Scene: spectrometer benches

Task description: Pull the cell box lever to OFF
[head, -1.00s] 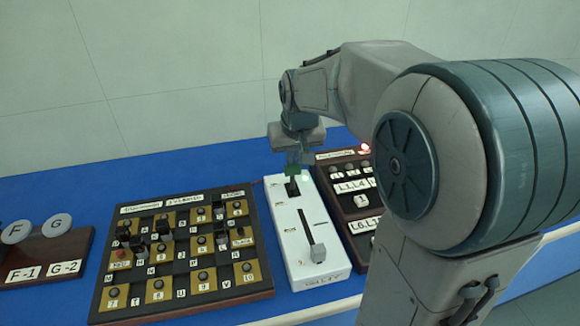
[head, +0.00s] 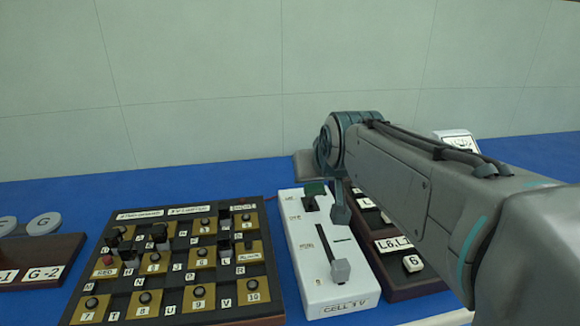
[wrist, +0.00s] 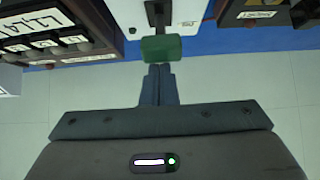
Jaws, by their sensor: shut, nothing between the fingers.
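The white cell box (head: 330,255) stands upright on the blue bench in the head view, with a "CELL" label at its front. A green-topped lever (head: 315,188) is at the far end of its upper slot. A grey-knobbed lever (head: 340,270) sits at the near end of the longer slot. In the wrist view my gripper (wrist: 157,70) is shut and empty. Its fingertips are right by the green knob (wrist: 161,48); whether they touch cannot be told.
A dark switch panel (head: 172,315) with gold squares stands close on the left. Another dark panel with labelled buttons (head: 410,285) stands close on the right, partly behind my arm. A brown board with round discs (head: 40,255) is at far left. The pale wall (head: 200,90) rises behind the bench.

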